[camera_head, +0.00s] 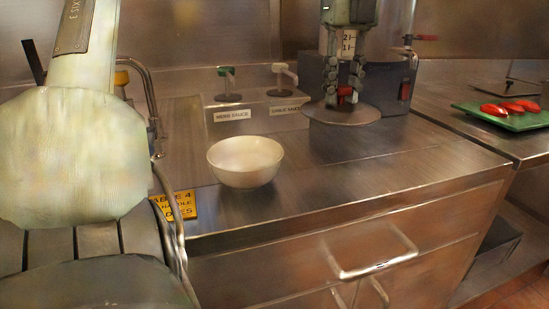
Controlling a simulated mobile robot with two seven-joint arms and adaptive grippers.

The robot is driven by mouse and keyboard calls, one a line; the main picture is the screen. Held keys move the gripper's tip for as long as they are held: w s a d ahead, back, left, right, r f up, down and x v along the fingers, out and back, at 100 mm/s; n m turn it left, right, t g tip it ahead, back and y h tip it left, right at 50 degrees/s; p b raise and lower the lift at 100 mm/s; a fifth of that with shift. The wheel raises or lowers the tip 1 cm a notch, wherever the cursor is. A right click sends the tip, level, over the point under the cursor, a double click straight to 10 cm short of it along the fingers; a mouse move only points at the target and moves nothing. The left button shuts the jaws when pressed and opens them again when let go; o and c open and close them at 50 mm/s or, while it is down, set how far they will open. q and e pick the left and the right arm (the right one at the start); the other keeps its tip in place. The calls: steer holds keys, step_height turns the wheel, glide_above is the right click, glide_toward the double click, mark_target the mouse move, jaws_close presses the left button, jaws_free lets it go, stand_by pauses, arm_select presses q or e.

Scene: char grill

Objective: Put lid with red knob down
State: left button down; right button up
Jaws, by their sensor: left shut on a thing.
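The lid with the red knob (340,113) is a flat round metal disc near the back of the steel counter, right of the middle in the head view. My left gripper (345,92) points straight down from the top of the picture. Its fingers are shut on the red knob at the centre of the lid. The lid looks about level, in front of a dark grey box-shaped unit. I cannot tell whether its underside touches the counter or hangs a little above it. My right gripper is not in view.
A white bowl (245,170) stands on the counter left of the lid. Two labelled sauce containers with pumps (250,112) stand behind it. A green tray (515,117) with red food is at far right. Bare counter (330,195) lies in front of the lid.

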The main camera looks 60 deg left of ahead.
mark_target(341, 105)
arm_select(q)
step_height(341, 105, down, 6)
steer(key=shift+r, duration=0.1)
steer(key=shift+f, duration=0.4)
step_height(341, 105, down, 3)
steer(key=shift+f+p, duration=0.1)
steer(key=shift+p, duration=0.25)
steer(key=c, duration=1.2)
jaws_free()
step_height(341, 105, up, 2)
steer(key=shift+r, duration=0.25)
step_height(341, 105, up, 8)
steer(key=shift+r, duration=0.8)
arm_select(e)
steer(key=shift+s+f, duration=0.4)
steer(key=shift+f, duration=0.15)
